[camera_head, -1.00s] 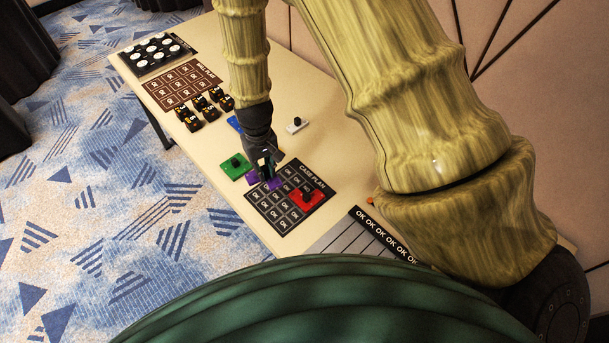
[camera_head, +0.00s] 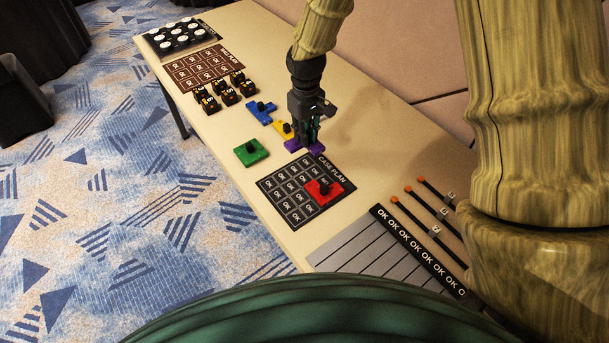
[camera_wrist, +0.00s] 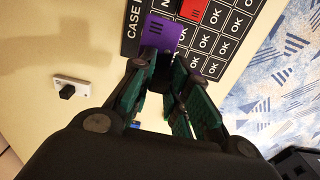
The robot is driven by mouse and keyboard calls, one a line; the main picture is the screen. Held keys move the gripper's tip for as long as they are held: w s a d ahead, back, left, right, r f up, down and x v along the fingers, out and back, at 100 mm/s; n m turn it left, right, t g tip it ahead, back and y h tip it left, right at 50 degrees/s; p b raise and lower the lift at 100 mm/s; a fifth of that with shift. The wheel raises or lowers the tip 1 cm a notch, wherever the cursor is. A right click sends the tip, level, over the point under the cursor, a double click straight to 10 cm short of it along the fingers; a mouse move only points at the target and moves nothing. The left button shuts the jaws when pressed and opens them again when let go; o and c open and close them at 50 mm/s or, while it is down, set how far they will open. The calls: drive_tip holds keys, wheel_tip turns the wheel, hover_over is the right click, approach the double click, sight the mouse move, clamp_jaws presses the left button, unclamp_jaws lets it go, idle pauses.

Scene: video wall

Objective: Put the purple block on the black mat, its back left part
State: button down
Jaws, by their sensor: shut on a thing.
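The purple block (camera_head: 294,153) is in my gripper (camera_head: 307,143), which is shut on it. In the wrist view the block (camera_wrist: 160,31) juts out past my fingertips (camera_wrist: 164,62) and covers part of the CASE PLAN heading. The black mat (camera_head: 268,184) has a grid of OK squares. In the head view the block shows at the mat's back corner, by the heading edge. I cannot tell whether it touches the surface or hangs above it. A red block (camera_head: 324,192) with a black knob sits on the mat's right part.
Green (camera_head: 251,153), blue (camera_head: 261,111) and yellow (camera_head: 283,129) blocks stand left of and behind the gripper. A white block (camera_wrist: 71,85) shows in the wrist view. Black-and-orange cubes (camera_head: 228,96) and a brown mat (camera_head: 196,69) lie farther back. Orange-tipped sticks (camera_head: 413,210) lie right.

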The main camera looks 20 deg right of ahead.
drive_tip(key=shift+f+p, duration=1.05)
drive_tip(key=shift+f, duration=3.9)
drive_tip(key=shift+f, duration=0.1)
drive_tip(key=c, duration=1.4)
unclamp_jaws()
drive_tip(key=shift+w, duration=0.1)
drive_tip(key=shift+o, duration=0.2)
drive_tip(key=shift+r, duration=0.2)
drive_tip(key=shift+r+b, duration=1.25)
drive_tip(key=shift+r, duration=4.65)
